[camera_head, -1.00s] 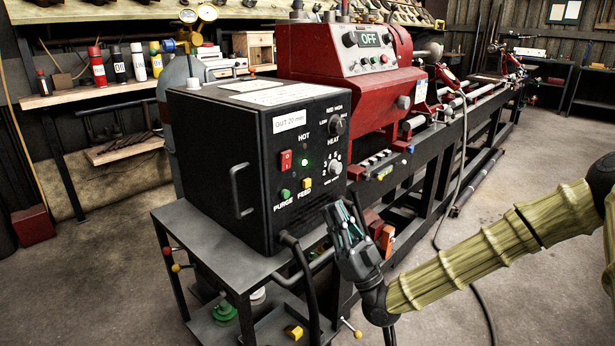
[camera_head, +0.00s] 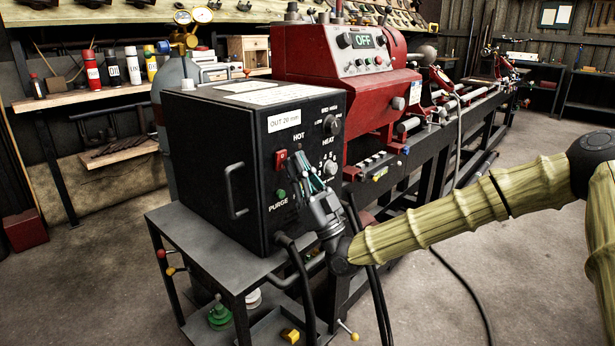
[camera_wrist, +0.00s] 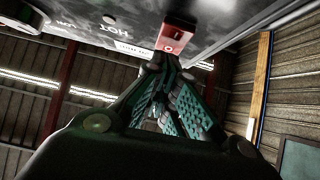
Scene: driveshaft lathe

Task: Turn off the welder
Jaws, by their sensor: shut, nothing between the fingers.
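The welder is a black box (camera_head: 205,150) on a grey cart, with its front panel facing right. Its red rocker switch (camera_head: 281,159) is on the left part of the panel under the word HOT. My gripper (camera_head: 298,160) is shut and empty, its fingertips in front of the panel just right of the switch. In the wrist view the red switch (camera_wrist: 176,35) shows just beyond the fingertips (camera_wrist: 172,55); I cannot tell whether they touch it. The gripper hides the green HOT light and the yellow FEED button. The green PURGE button (camera_head: 281,193) stays visible below.
Heat knobs (camera_head: 331,168) sit right of my gripper on the panel. A black handle (camera_head: 236,190) is on the box's left side. Hoses (camera_head: 300,275) hang below the panel. The red lathe (camera_head: 345,65) stands behind, its display reading OFF. The floor at right is clear.

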